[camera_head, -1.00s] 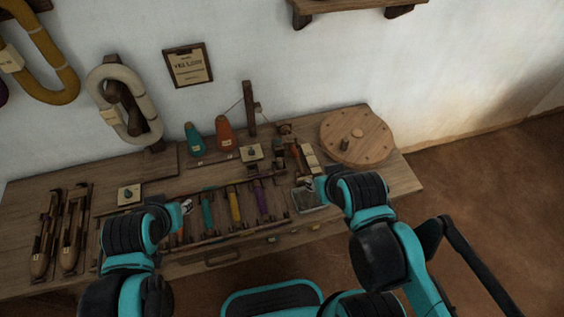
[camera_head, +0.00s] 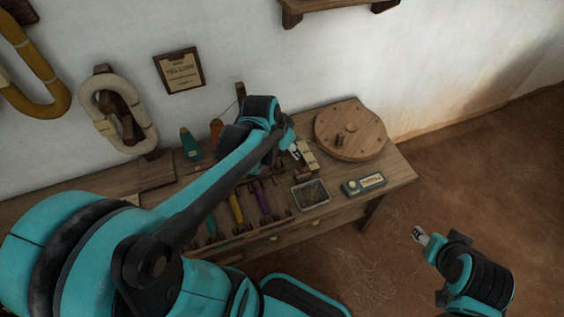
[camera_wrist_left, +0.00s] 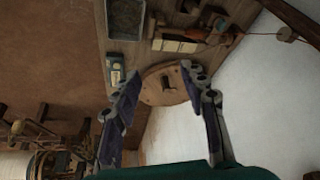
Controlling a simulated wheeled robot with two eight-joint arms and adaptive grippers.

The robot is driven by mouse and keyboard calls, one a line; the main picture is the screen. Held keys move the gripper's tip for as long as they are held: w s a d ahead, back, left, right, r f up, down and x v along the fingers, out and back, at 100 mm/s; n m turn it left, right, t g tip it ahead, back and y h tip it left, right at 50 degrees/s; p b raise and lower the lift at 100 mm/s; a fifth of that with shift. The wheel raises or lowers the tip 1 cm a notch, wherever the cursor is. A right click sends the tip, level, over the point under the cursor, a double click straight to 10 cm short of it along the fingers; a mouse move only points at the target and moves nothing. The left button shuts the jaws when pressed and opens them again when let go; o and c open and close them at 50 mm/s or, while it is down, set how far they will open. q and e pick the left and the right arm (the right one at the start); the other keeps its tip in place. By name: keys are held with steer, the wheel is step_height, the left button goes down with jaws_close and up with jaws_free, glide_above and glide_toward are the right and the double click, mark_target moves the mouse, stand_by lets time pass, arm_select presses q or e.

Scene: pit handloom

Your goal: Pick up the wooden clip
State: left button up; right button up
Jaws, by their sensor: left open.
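My left gripper (camera_head: 295,151) reaches across the bench and hangs over its right part, close to a row of pale wooden blocks (camera_head: 308,156). In the left wrist view its fingers (camera_wrist_left: 160,72) are spread wide with nothing between them. Beyond them the pale blocks (camera_wrist_left: 178,46) and small brown wooden pieces (camera_wrist_left: 197,33) beside them lie on the bench. The wooden clip may be one of these small pieces; I cannot tell which. My right gripper (camera_head: 420,236) is out over the floor, right of the bench, apart from everything; its jaws are too small to read.
A round wooden disc (camera_head: 350,131) lies at the bench's right end. A grey tray (camera_head: 310,194) and a teal labelled device (camera_head: 363,185) are near the front edge. Yellow (camera_head: 236,208) and purple (camera_head: 262,199) tools lie left of the tray.

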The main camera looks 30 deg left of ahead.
arm_select(q)
steer(key=w+a+f+m+g+h, duration=0.1)
steer(key=w+a+f+m, duration=0.2)
steer(key=w+a+f, duration=0.45)
steer(key=m+h, duration=0.1)
steer(key=m, duration=0.1)
glide_toward(277, 159)
steer(key=w+f, duration=0.1)
steer(key=f, duration=0.1)
steer(key=x, duration=0.2)
steer(key=shift+w+f, duration=0.1)
steer(key=shift+f, duration=0.25)
steer(key=b+x, duration=0.1)
steer(key=x, duration=0.1)
steer(key=b+x, duration=0.1)
steer(key=x, duration=0.2)
steer(key=shift+d+f+b, duration=0.2)
steer(key=shift+d+b, duration=0.1)
steer(key=shift+b, duration=0.05)
steer(key=shift+r, duration=0.1)
steer(key=c, duration=1)
